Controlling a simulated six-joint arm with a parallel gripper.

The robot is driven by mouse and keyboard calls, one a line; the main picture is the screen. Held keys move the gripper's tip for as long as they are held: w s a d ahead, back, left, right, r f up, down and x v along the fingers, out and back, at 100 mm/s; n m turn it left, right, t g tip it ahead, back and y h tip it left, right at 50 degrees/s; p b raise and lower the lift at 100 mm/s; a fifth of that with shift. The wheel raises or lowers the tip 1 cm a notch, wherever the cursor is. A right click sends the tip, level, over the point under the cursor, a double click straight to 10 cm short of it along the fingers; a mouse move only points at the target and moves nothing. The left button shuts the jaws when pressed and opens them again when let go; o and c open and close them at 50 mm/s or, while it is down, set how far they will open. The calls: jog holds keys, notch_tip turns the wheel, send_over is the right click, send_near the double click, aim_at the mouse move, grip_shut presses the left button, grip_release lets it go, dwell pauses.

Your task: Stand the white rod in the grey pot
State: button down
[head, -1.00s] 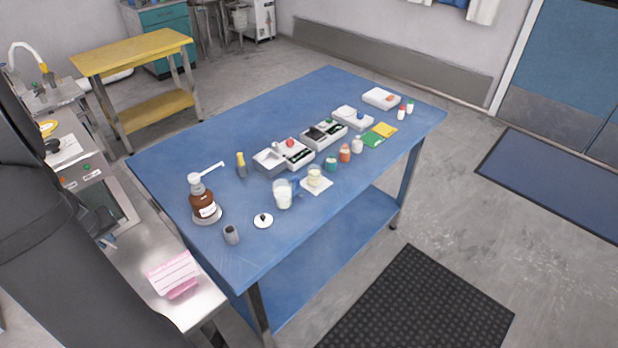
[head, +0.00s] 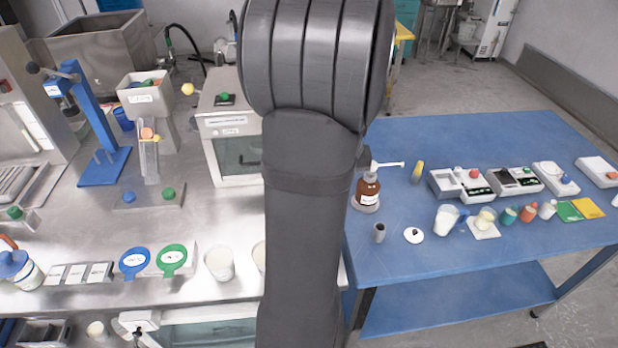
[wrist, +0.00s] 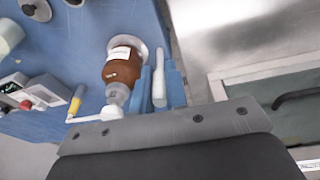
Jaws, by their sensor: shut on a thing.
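In the wrist view my gripper (wrist: 161,82) has blue fingers and is shut on the white rod (wrist: 159,90), which shows between them. The fingers are beside the brown pump bottle (wrist: 123,68), over the blue table's edge area. In the head view my arm hides the gripper and the rod. The grey pot (head: 378,233) stands upright on the blue table, near its left front, with a dark open top. In the wrist view it seems to be only partly visible at the top edge.
The brown bottle (head: 368,190) with a long white spout stands behind the pot. A steel bench (head: 215,205) with equipment is on the left.

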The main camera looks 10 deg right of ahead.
jog(key=s+d+r+g, duration=0.2)
jog(key=s+d+r, duration=0.3)
jog(key=s+d, duration=0.35)
jog(key=shift+y, duration=0.3)
jog(key=shift+s+f, duration=0.2)
jog(key=shift+f, duration=2.65)
jog(key=shift+f, duration=2.35)
dwell(1.7)
